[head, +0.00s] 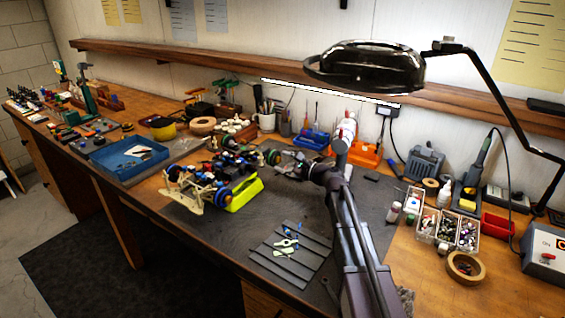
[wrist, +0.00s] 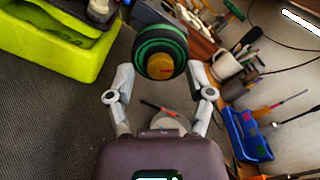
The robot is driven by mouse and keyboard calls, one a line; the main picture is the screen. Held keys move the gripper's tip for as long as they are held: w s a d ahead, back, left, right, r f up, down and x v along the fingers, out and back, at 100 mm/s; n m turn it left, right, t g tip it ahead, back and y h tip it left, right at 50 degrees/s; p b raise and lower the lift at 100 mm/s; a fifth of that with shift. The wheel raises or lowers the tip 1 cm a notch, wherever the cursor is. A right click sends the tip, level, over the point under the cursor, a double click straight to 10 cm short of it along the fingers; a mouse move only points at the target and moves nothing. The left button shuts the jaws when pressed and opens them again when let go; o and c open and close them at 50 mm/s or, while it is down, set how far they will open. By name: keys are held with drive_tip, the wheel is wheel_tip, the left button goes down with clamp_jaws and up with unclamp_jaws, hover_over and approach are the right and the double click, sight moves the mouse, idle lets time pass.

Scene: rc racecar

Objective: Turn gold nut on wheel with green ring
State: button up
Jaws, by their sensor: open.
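The wheel with the green ring (wrist: 150,42) is black and sits at the top middle of the wrist view. Its gold nut (wrist: 160,66) faces my gripper. My gripper (wrist: 160,74) is open, with one finger on each side of the nut and nothing held between them. I cannot tell whether the fingertips touch the wheel. In the head view the racecar (head: 205,180) stands on a bright yellow-green stand (head: 245,192). The wheel also shows there (head: 272,157), at the car's right end just left of my gripper.
A grey ribbed tray (head: 280,262) with small parts lies in front on the dark mat. A blue tray (head: 120,158) is at left. A lamp (head: 365,68) hangs above. Parts boxes (head: 447,230) and a tape roll (head: 465,267) are at right. Mugs (head: 266,122) stand behind.

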clamp_jaws()
idle(0.3)
drive_tip(key=shift+n, duration=0.4)
drive_tip(key=n, duration=0.9)
drive_tip(key=shift+n, duration=0.4)
idle(0.4)
